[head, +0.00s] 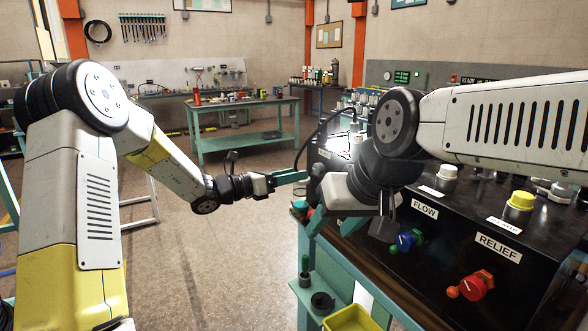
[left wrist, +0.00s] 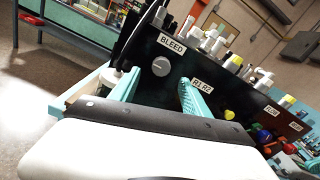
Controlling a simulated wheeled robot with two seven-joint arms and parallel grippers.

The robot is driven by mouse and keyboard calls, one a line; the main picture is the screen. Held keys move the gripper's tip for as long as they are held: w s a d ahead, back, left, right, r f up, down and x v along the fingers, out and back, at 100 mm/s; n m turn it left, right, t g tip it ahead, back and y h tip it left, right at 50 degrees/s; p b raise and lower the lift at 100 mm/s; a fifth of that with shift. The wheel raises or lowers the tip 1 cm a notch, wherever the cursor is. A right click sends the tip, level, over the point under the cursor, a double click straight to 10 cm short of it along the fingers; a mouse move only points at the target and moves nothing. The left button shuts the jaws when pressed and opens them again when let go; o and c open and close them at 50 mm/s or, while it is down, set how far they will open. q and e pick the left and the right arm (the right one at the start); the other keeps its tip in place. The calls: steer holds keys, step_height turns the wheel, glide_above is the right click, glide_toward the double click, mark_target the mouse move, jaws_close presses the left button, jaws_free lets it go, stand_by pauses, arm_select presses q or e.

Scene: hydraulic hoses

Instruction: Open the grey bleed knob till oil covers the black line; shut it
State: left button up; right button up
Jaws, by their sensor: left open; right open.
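The grey bleed knob (left wrist: 161,66) sits on the black panel under the BLEED label (left wrist: 171,43) in the left wrist view. My left gripper (left wrist: 159,78) is open, its teal fingers apart on either side of the knob in that picture; I cannot tell how far off the knob is. In the head view my left gripper (head: 292,176) points right, toward the black console. My right gripper (head: 316,218) is lower, by the console's left end; its fingers are hard to make out. I see neither the oil nor the black line.
The black console (head: 450,262) carries a blue knob (head: 408,240) by FLOW and a red knob (head: 475,287) by RELIEF. A pale cup-like thing (left wrist: 113,77) is beside my left finger. A yellow bin (head: 352,319) is below.

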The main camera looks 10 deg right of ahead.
mark_target(315, 170)
arm_select(q)
steer(key=x, duration=0.6)
steer(key=shift+d, duration=0.4)
jaws_close()
